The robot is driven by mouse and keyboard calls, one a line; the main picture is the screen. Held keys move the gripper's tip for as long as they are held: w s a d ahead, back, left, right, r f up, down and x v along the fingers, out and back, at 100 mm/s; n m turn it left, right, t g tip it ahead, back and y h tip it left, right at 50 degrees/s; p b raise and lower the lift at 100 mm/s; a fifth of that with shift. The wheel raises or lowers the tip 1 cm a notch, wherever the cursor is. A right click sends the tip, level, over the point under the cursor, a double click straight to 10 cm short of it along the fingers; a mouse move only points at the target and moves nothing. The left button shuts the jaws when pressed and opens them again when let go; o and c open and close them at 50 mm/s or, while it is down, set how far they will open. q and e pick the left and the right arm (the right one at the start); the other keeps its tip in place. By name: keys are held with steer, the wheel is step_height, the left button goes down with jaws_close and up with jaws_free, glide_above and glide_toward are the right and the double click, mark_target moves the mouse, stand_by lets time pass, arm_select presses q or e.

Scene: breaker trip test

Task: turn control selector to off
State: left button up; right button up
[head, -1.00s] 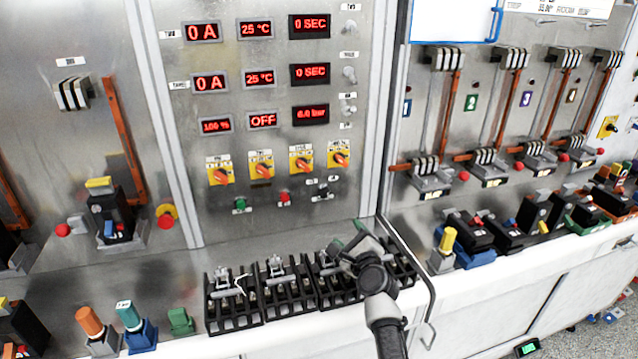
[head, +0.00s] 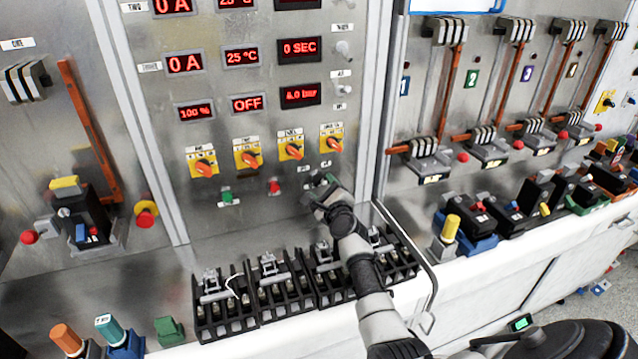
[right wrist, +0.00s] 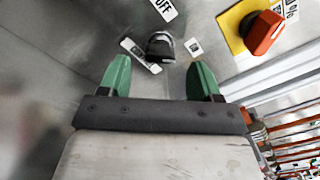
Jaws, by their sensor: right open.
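A small black selector knob (right wrist: 160,46) sits on the grey metal panel, in the upper middle of the right wrist view. White labels lie around it, one reading OFF (right wrist: 163,7). My right gripper (right wrist: 158,72) is open, its two green fingers either side of and short of the knob, with a gap to each side. In the head view my right gripper (head: 326,184) is at the panel, below the row of orange knobs, and largely hides the black selector. Which way the selector points is hard to tell. My left gripper is not in view.
Several orange knobs on yellow plates (head: 248,155) are just above; one (right wrist: 262,33) is close to the right finger. A green button (head: 228,197) and a red button (head: 274,187) are to the left. Black fuse holders (head: 262,290) stand on the ledge below my arm.

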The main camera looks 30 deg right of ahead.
mark_target(319, 182)
steer(key=x, duration=0.2)
steer(key=shift+w+d+f+b, duration=0.1)
steer(key=shift+w+d+b, duration=0.05)
steer(key=shift+w+b, duration=0.2)
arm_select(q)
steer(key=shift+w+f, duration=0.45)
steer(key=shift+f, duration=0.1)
arm_select(e)
steer(key=shift+w+d, duration=0.15)
steer(key=shift+w, duration=0.35)
steer(key=shift+c, duration=0.3)
steer(key=c, duration=0.9)
steer(key=shift+o, duration=0.2)
